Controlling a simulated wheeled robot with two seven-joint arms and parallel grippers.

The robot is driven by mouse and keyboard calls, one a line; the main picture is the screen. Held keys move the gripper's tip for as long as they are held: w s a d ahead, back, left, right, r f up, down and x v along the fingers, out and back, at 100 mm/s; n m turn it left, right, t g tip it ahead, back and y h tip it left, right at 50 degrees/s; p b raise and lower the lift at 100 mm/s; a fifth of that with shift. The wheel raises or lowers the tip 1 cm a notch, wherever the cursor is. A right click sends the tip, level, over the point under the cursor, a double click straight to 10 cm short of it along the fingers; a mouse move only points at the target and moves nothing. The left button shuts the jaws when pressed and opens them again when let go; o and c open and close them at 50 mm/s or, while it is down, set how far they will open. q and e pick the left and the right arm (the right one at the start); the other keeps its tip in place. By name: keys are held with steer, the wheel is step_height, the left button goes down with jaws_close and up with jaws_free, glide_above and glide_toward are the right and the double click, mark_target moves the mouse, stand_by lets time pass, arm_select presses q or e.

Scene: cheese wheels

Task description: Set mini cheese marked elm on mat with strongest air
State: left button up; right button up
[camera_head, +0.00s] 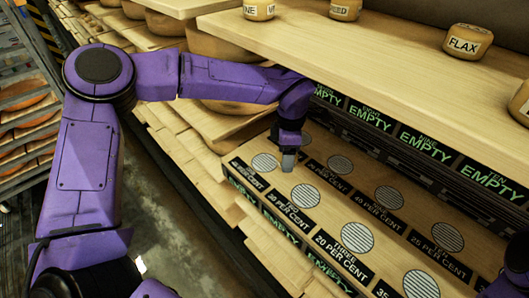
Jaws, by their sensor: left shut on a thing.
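My left gripper (288,160) points down over the lower shelf board, among the round striped mats. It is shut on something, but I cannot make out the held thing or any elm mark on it. Labels by the mats give percentages. The mat (305,196) by a 20 per cent label and the mat (357,237) marked three, 20 per cent, are bare. A farther mat (389,198) has a 40 per cent label. The label by the mat (264,163) left of my gripper is hard to read. Part of my right arm shows at the right edge; its jaws are unclear.
The upper shelf (370,75) overhangs the back of the mats. It bears a mini cheese marked flax (467,42) and other mini cheeses with cut-off words. Green "empty" signs (370,115) run below its edge. Large cheese wheels stand on boards behind my left arm.

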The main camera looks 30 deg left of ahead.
arm_select(q)
steer(key=p, duration=0.2)
glide_above(264, 162)
steer(key=d, duration=0.1)
steer(key=shift+s+a+f, duration=0.1)
steer(key=shift+a+f, duration=0.1)
steer(key=shift+f, duration=0.3)
steer(key=shift+s+a+f, duration=0.1)
steer(key=shift+a+f, duration=0.05)
steer(key=shift+f, duration=0.35)
step_height(264, 162, down, 4)
steer(key=shift+f, duration=0.2)
steer(key=shift+w+a+f+p, duration=0.1)
steer(key=shift+a+f+p, duration=0.05)
steer(key=shift+f+p, duration=0.15)
steer(key=shift+f, duration=0.2)
steer(key=o, duration=1.1)
